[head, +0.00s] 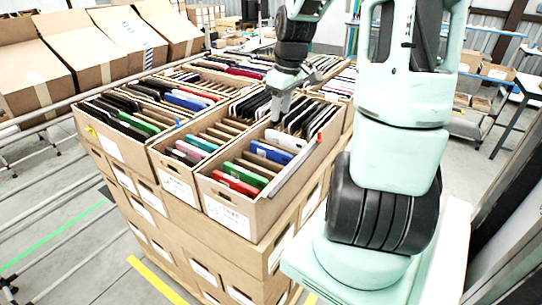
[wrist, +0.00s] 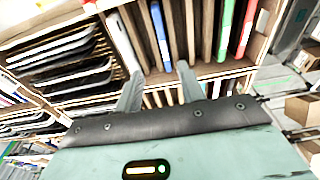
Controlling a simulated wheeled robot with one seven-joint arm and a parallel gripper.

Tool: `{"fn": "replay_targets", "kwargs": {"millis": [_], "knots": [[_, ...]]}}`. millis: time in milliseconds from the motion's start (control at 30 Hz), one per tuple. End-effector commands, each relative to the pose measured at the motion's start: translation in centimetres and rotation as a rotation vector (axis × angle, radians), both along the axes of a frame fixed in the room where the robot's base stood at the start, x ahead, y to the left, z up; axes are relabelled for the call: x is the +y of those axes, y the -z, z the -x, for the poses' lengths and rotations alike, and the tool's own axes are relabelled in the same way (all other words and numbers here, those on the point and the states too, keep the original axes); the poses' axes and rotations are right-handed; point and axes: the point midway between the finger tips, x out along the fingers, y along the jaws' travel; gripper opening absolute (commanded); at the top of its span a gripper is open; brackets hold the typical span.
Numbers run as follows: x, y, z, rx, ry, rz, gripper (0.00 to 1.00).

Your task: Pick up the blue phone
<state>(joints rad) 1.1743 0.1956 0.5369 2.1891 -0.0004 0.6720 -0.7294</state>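A blue phone (head: 271,152) stands on edge among cardboard dividers in the front right carton (head: 236,214). In the wrist view the blue phone (wrist: 159,34) lies ahead of the gap between my fingers, apart from them. A white phone (head: 286,140) stands beside it; it also shows in the wrist view (wrist: 134,38). My gripper (head: 275,118) is above the back part of this carton, pointing down. In the wrist view my gripper (wrist: 160,71) is open with nothing between its fingers.
The same carton holds a green phone (head: 252,174), a red phone (head: 236,184) and several dark devices (head: 305,117). Large empty-looking cartons (head: 30,75) stand tilted at the left.

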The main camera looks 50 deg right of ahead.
Motion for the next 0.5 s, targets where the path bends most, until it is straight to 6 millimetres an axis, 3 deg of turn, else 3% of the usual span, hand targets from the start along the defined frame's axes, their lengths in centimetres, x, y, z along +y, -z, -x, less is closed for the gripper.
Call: {"fn": "replay_targets", "kwargs": {"millis": [300, 500], "knots": [[0.3, 6.3, -1.0, 0.002, -0.003, -0.005, 0.39], [0.3, 8.0, -1.3, 0.0, -0.001, -0.002, 0.39]]}}
